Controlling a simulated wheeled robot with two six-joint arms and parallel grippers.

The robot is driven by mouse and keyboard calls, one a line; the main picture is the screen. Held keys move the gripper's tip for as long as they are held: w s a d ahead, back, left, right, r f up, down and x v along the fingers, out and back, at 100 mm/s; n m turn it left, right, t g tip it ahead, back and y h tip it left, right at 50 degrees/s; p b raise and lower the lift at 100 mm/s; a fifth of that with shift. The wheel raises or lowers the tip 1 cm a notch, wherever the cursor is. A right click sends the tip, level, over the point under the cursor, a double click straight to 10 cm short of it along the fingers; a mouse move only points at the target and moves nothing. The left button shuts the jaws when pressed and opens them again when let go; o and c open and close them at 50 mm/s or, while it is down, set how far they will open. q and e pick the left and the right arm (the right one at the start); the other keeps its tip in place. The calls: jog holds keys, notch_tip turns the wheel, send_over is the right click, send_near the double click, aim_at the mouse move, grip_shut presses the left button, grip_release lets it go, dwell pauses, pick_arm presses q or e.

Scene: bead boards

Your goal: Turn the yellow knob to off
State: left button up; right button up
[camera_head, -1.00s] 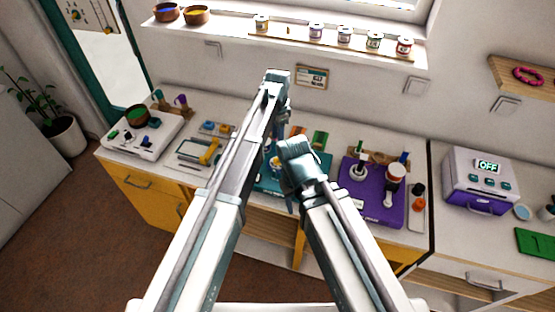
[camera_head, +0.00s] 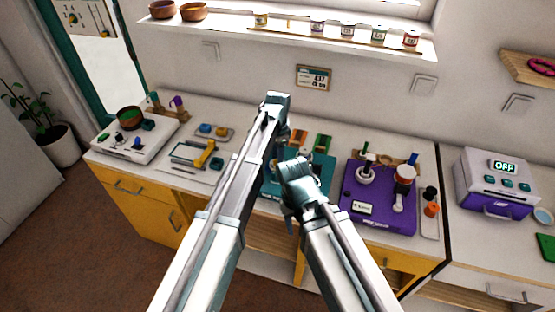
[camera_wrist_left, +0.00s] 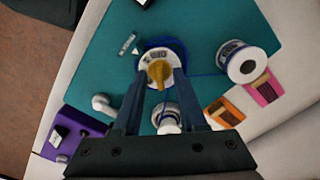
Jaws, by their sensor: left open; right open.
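The yellow knob (camera_wrist_left: 159,71) sits on a round white dial with dark markings, on the teal board (camera_wrist_left: 100,65). In the left wrist view my left gripper (camera_wrist_left: 160,80) is open, with its two fingers on either side of the knob; I cannot tell whether they touch it. In the head view the teal board (camera_head: 323,172) is partly covered by my arms, and the knob is hidden. My left gripper (camera_head: 276,140) is over that board. My right gripper (camera_head: 292,205) is lower, in front of the board; its fingers are hard to make out.
A white spool (camera_wrist_left: 243,66) and another white part (camera_wrist_left: 166,117) stand near the dial. A purple board (camera_head: 352,222) is to the right on the counter. A white board (camera_head: 118,151) is at the left. A box reading OFF (camera_head: 480,190) stands far right.

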pick_arm(q)
grip_shut()
jog(key=shift+n, duration=0.4)
jog(key=n, duration=0.3)
jog(key=shift+n, duration=2.7)
